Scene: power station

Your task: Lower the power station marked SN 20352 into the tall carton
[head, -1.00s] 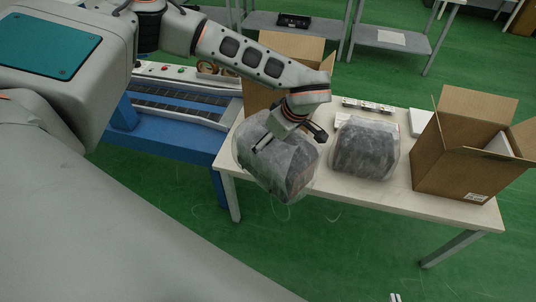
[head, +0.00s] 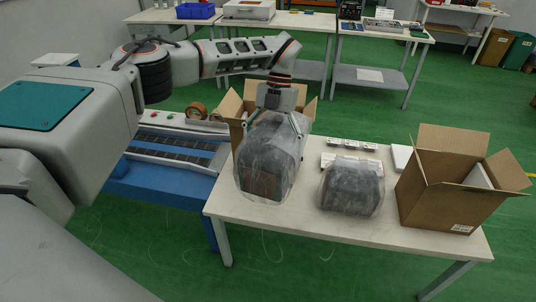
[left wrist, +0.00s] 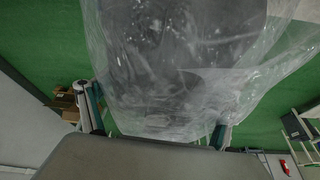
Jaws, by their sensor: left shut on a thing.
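A dark power station in a clear plastic bag (head: 268,170) hangs from my left gripper (head: 270,125), which is shut on its top. It appears held above the left part of the table, in front of an open carton (head: 236,107) that it partly hides. In the left wrist view the bagged station (left wrist: 175,70) fills the middle between the fingers. A second bagged station (head: 350,187) stands on the table to the right. Another open carton (head: 440,190) stands at the table's right end. No serial number is readable, and I cannot tell which carton is the taller. My right gripper is out of view.
The pale table (head: 300,219) has a bare strip along its front edge. White power strips (head: 352,145) and a white box (head: 401,157) lie behind the second station. A blue conveyor bench (head: 165,185) with tape rolls (head: 196,111) adjoins on the left.

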